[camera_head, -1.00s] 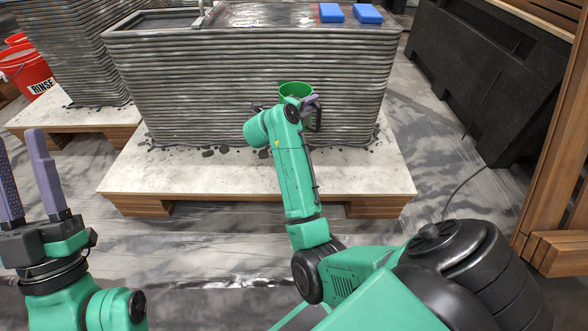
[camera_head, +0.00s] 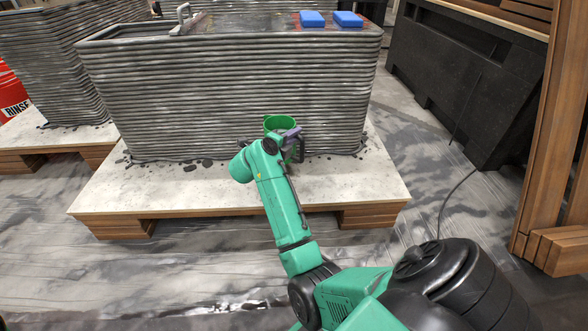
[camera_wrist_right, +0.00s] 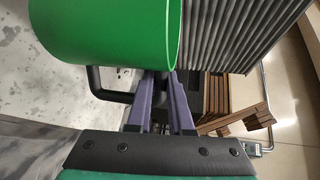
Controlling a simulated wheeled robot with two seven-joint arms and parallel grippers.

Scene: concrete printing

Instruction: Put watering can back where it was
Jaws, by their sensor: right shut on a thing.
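The green watering can (camera_head: 281,123) is in front of the layered grey printed block, over the pale slab, partly hidden behind my right arm in the head view. My right gripper (camera_head: 289,136) is at the can. In the right wrist view the green can (camera_wrist_right: 105,30) fills the upper left, and its black handle (camera_wrist_right: 112,94) runs between the purple fingers of my right gripper (camera_wrist_right: 165,95), which are shut on it. I cannot tell whether the can's base touches the slab. My left gripper is out of the head view.
The printed block (camera_head: 215,90) stands on the slab (camera_head: 150,190), with two blue sponges (camera_head: 312,19) (camera_head: 348,19) on top. A red bucket (camera_head: 12,95) is at the far left. A black bench (camera_head: 450,80) and a wooden frame (camera_head: 550,150) stand at the right. The slab's front is clear.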

